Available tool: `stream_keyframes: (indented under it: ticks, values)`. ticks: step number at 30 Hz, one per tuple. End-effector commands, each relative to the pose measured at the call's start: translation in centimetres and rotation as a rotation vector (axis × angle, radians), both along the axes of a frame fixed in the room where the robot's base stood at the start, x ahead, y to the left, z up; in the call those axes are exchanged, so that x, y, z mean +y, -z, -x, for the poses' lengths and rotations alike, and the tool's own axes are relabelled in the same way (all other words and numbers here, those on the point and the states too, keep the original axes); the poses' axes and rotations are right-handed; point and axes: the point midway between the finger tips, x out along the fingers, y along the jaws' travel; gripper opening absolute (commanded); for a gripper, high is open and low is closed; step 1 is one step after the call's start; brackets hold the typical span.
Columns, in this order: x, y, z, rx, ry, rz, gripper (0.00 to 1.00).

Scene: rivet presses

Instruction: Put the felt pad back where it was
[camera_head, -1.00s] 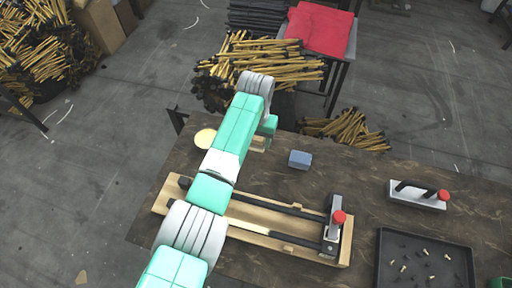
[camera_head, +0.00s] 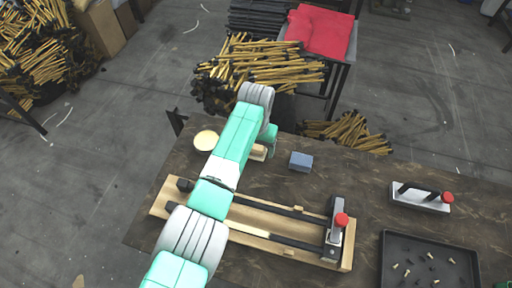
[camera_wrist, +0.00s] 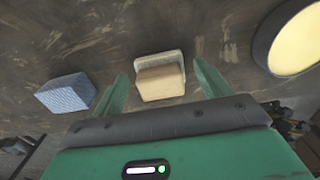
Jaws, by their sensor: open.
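A tan block with a pale, fuzzy-looking layer along its far side, which looks like the felt pad (camera_wrist: 161,82), lies on the dark bench top. In the head view it shows partly, beside my arm (camera_head: 258,152). My gripper (camera_wrist: 159,74) is open. In the wrist view its two green fingers stand on either side of the pad, with visible gaps; I cannot tell how far above the bench they are. My arm hides most of the gripper in the head view.
A blue block (camera_head: 301,161) lies right of the pad, and a round pale-yellow disc (camera_head: 206,140) left of it. A wooden tray (camera_head: 270,243) with dark bars and a red-knobbed press (camera_head: 337,238) lies nearer. A dark parts tray (camera_head: 383,268) is at right.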

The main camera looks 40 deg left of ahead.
Motion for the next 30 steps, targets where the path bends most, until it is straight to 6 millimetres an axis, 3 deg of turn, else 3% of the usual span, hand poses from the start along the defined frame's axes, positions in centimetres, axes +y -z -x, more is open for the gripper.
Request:
stream_keyframes:
  ticks: [6,12,18,30]
  values:
    - [0.0,-6.2,-0.1,-0.002,0.001,-0.001,0.76]
    - [0.0,-10.2,-0.1,-0.002,0.001,-0.001,0.76]
    - [0.0,-11.6,0.0,-0.001,0.0,0.0,0.76]
    - [-0.4,-11.7,-0.5,-0.016,0.009,-0.007,0.76]
